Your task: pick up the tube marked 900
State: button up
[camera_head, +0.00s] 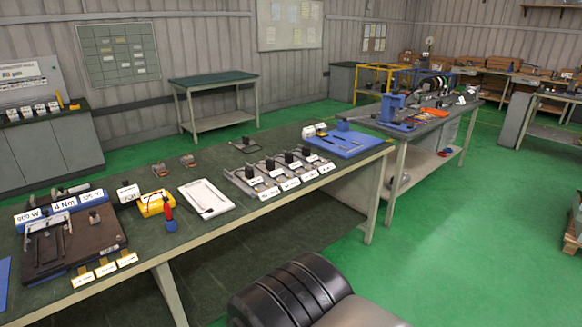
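A white label reading about "900 W" (28,216) is at the left end of the near workbench, behind a dark brown board with a metal frame on it (75,245). Beside it are labels reading about "4 Nm" (64,205) and another too small to read surely (91,197). Dark rod-like items (68,190) lie just behind these labels. I cannot tell which item is the tube marked 900. Several small devices with white cards (268,193) stand mid-bench; their writing is too small to read. My gripper's fingers do not show.
The long dark green workbench (225,225) also holds a yellow meter (155,204), a red-handled tool (168,208), a white tray (206,198) and a blue mat (345,142). A second cluttered bench (385,130) stands at the right. The green floor (450,230) on the right is clear.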

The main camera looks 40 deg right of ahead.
aim_at(250, 178)
jog(key=i+l, duration=0.3)
jog(key=l, duration=0.15)
jog(key=i+l, duration=0.3)
jog(key=l, duration=0.2)
jog(key=i+l, duration=1.6)
jog(key=l, duration=0.1)
